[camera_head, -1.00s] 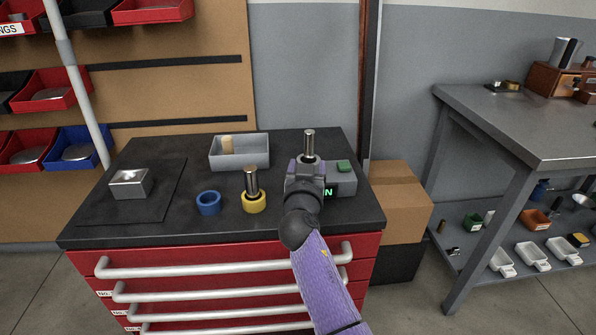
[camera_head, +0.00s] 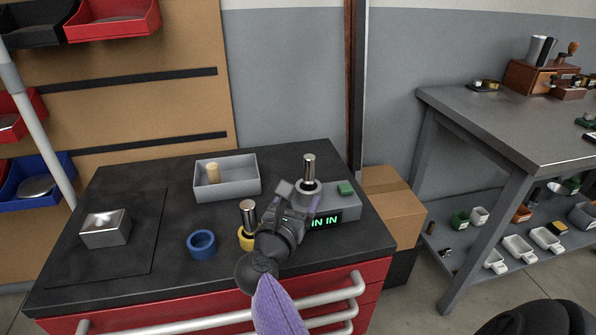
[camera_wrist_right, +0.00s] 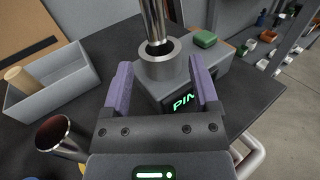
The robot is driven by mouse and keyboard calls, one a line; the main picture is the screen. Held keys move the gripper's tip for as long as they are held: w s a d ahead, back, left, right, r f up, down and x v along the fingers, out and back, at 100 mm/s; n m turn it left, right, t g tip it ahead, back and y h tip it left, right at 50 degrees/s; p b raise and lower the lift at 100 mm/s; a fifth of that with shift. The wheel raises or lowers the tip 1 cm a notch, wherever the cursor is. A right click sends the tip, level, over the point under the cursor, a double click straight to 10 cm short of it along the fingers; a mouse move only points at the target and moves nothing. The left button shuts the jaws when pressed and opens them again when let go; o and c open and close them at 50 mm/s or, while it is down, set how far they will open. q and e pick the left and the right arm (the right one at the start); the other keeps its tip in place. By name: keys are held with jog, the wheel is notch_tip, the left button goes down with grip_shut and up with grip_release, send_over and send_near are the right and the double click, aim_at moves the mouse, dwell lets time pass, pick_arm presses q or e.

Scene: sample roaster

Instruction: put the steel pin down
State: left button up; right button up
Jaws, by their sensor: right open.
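A steel pin (camera_head: 309,168) stands upright in the round grey collar (camera_head: 308,188) of a grey block (camera_head: 345,205). The block's lit green display reads "IN IN" where it is not covered. In the right wrist view the pin (camera_wrist_right: 153,20) rises from the collar (camera_wrist_right: 161,67), its top cut off by the frame. My right gripper (camera_head: 298,197) is open and empty, its fingers (camera_wrist_right: 160,72) spread on the near side of the collar, with the pin beyond them. A second steel cylinder (camera_head: 248,215) stands at the yellow ring (camera_head: 244,237), partly hidden by my gripper. My left gripper is not in view.
A blue ring (camera_head: 201,243) lies left of the yellow ring. A grey tray (camera_head: 240,189) holding a wooden peg (camera_head: 213,173) sits behind. The black top between mat and tray is clear.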

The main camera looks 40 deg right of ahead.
aim_at(307, 182)
jog(key=b+x, duration=0.1)
jog(key=x, duration=0.4)
jog(key=b+x, duration=0.1)
jog(key=x, duration=0.1)
jog(key=shift+w+d+f+b, duration=0.15)
jog(key=shift+w+f+b, duration=0.15)
jog(key=shift+f+b, duration=0.05)
jog(key=shift+d+r, duration=0.1)
jog(key=shift+d, duration=0.1)
jog(key=shift+r, duration=0.1)
jog(key=c, duration=0.5)
grip_shut()
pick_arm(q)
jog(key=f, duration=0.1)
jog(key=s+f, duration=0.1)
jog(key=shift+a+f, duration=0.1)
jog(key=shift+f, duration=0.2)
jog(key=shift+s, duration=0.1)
